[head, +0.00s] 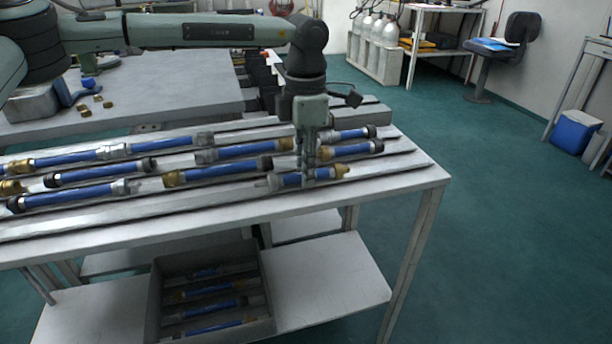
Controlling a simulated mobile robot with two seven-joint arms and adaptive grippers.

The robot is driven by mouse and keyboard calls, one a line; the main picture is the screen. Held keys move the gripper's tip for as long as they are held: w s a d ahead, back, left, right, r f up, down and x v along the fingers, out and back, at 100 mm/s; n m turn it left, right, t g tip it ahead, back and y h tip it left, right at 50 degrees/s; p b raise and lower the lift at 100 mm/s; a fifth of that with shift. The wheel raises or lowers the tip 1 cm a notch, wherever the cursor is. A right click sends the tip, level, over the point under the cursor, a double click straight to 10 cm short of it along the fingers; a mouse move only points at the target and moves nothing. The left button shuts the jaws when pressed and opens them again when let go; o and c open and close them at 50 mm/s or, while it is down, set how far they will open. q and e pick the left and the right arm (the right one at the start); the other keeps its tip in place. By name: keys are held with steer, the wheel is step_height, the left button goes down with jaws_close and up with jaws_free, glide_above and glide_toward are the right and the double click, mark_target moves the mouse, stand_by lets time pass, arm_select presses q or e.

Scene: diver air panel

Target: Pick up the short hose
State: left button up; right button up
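A short blue hose (291,181) with a brass end on the right and a grey metal end on the left lies at the front right of the rack table. It looks shorter than the other hoses. My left gripper (307,176) points straight down over it from above. Its fingertips reach down to the hose and cover part of its middle. Whether the fingers press on the hose or stand apart from it cannot be made out. The hose appears to lie at the height of the rack. My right gripper is out of view.
Several other blue hoses lie in rows on the rack table (400,180), one (345,135) just behind the gripper and one (218,171) close on the left. A grey bin (155,300) with hoses stands on the lower shelf.

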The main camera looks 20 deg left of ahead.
arm_select(q)
jaws_close()
steer(key=shift+r, duration=0.1)
